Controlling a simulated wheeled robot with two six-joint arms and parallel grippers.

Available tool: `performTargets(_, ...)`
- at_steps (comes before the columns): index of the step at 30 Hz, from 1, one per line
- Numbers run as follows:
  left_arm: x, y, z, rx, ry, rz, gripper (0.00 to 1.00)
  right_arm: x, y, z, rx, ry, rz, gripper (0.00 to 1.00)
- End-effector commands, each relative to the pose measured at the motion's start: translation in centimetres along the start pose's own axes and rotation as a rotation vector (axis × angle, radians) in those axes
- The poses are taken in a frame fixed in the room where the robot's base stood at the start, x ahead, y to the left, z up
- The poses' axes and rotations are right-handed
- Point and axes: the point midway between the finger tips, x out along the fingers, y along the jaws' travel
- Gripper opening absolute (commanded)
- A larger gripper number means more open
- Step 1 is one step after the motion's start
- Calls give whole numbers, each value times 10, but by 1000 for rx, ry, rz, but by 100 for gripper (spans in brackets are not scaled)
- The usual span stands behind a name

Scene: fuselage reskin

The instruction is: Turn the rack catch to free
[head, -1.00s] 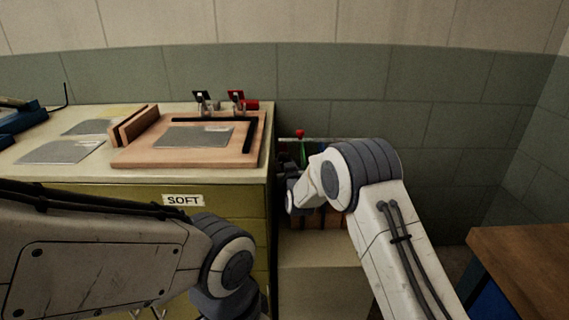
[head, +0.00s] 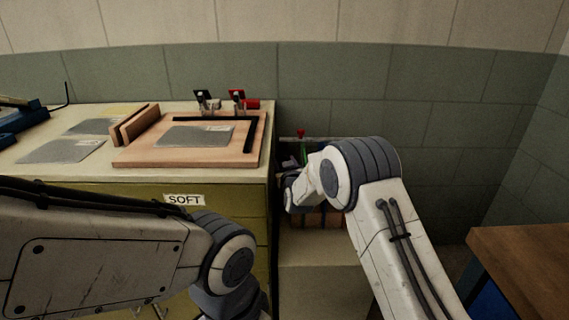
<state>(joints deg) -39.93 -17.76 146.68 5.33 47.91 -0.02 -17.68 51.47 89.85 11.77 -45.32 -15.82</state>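A rack (head: 289,139) stands in the gap to the right of the cabinet, against the wall. A small red knob (head: 301,132) shows at its top, with a green part (head: 303,152) just below. I cannot tell for sure whether the red knob is the catch, or which way it is turned. My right arm reaches in front of the rack. My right gripper (head: 291,198) is at the rack's left side, mostly behind my own wrist, so its fingers cannot be made out. My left arm crosses the lower left, and its gripper is out of view.
The olive cabinet (head: 226,205) labelled SOFT carries a wooden board (head: 135,158) with a grey sheet (head: 195,136), and two toggle clamps (head: 238,100) at the back. More grey sheets lie left. A pale block (head: 315,285) is below the rack. A wooden table (head: 525,255) stands right.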

Motion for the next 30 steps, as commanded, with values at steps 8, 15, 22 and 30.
performTargets(8, -1, 0, 0, 0, 0, 0, 50, -8, 0, 0, 0, -2, 1, 53)
performTargets(15, -3, 0, 0, 0, 0, 0, 50, -46, 0, -1, 0, -2, -1, 53)
performTargets(22, -5, 0, 0, 0, 0, 0, 50, -85, 0, 0, 0, -2, -1, 53)
performTargets(30, -5, 0, 0, 0, 0, 0, 50, -104, 0, 0, 0, 0, -1, 53)
